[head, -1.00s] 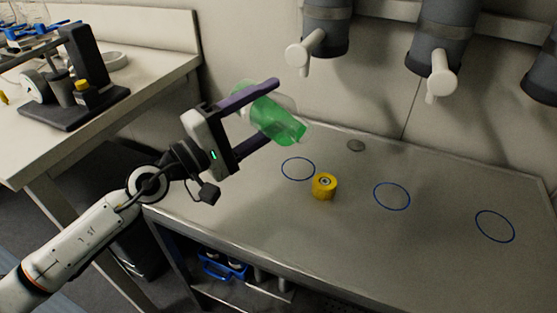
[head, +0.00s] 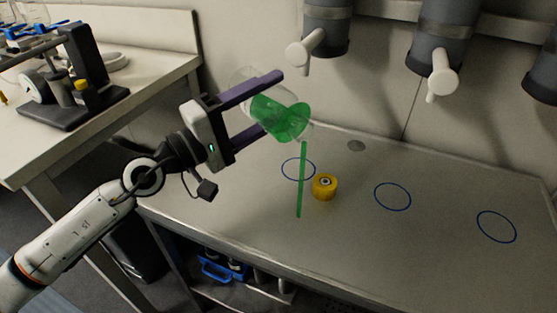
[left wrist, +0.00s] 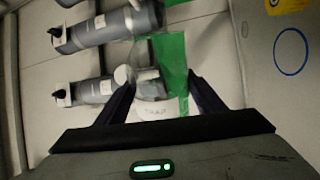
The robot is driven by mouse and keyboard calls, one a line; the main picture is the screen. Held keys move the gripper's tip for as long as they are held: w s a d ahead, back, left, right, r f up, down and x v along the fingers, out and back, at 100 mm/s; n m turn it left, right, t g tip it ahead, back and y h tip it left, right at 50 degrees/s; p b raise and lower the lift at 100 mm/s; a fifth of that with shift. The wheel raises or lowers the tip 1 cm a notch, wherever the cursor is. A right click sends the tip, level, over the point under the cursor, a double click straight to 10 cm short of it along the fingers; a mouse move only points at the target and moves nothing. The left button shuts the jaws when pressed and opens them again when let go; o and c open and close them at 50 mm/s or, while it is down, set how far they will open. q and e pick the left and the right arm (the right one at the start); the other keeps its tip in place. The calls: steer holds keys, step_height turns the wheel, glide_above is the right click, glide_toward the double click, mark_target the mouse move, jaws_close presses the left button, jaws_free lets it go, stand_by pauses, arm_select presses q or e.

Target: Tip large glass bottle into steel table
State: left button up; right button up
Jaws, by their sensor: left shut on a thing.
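My left gripper (head: 262,110) is shut on a large glass bottle (head: 279,117) and holds it above the steel table (head: 350,230). The bottle is clear with green liquid inside and is tilted, its mouth lower and toward the right. A thin green stream runs from the mouth down to the table, left of a yellow cap-like object (head: 325,187). In the left wrist view, the bottle (left wrist: 172,65) shows between my two dark fingers, with green liquid in it. My right gripper is not in view.
Several blue circles are marked on the table, one (head: 392,196) in the middle. Grey cylinders with white handles (head: 440,75) hang on the wall above. A bench (head: 150,75) with black equipment (head: 90,75) stands at the left.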

mark_target(283, 86)
arm_select(q)
steer(key=shift+r, duration=0.25)
steer(key=shift+s+d+r+m+g+h+b, duration=0.1)
steer(key=shift+r+m+g+h+b, duration=0.05)
steer(key=shift+r+m, duration=0.3)
steer(key=shift+s+d+r+m+g+h+b, duration=0.1)
steer(key=shift+r+m+g+h+b, duration=0.1)
steer(key=shift+m, duration=0.35)
steer(key=shift+s+d+r+m+b, duration=0.15)
steer(key=shift+r+m, duration=0.1)
steer(key=shift+m, duration=0.15)
steer(key=shift+s+r+m+b, duration=0.1)
steer(key=shift+r+m+b, duration=0.1)
steer(key=shift+m, duration=0.2)
steer(key=shift+r+m, duration=0.15)
steer(key=shift+m, duration=0.15)
